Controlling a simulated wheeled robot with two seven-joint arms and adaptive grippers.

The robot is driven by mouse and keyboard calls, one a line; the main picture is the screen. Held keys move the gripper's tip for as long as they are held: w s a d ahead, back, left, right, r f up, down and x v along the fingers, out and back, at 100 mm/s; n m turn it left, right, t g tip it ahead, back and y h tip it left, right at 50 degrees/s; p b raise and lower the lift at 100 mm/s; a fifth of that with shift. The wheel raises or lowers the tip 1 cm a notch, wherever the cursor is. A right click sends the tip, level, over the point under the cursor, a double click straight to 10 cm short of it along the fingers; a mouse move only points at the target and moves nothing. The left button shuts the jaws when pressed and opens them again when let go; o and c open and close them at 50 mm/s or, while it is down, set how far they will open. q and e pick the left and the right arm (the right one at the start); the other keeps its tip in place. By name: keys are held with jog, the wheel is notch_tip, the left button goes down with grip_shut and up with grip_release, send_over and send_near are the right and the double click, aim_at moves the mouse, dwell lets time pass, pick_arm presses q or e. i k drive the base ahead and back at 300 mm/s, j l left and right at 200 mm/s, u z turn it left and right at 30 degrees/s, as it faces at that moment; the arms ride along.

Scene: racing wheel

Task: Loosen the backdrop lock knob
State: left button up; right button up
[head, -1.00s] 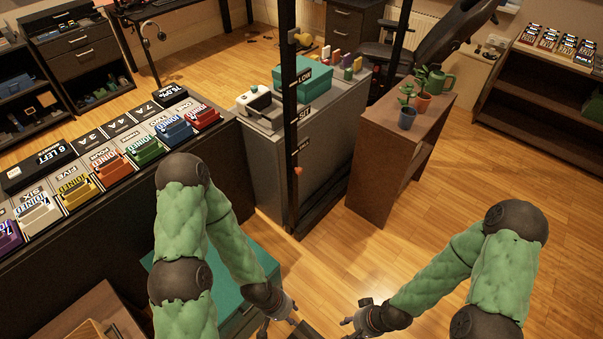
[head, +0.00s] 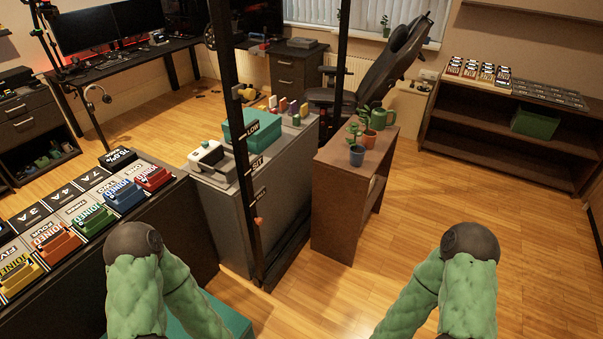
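A black upright post (head: 243,170) stands left of the middle, with white labels LOW, SIT and a third too small to read. A small orange knob (head: 259,222) sits on the post below the lowest label. A yellowish knob-like part (head: 245,92) shows higher on it. I cannot tell for sure which is the backdrop lock knob. My two green-sleeved arms come in at the bottom, left and right of the post, well apart from it.
A grey cabinet (head: 222,225) with a teal box (head: 252,130) stands by the post. A brown table (head: 340,170) with potted plants is to its right. A dark counter (head: 150,255) with coloured trays is at left. Wooden floor (head: 470,200) is clear at right.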

aim_at(259, 221)
jog(key=i+l+u, duration=0.6)
jog(key=l+u, duration=0.2)
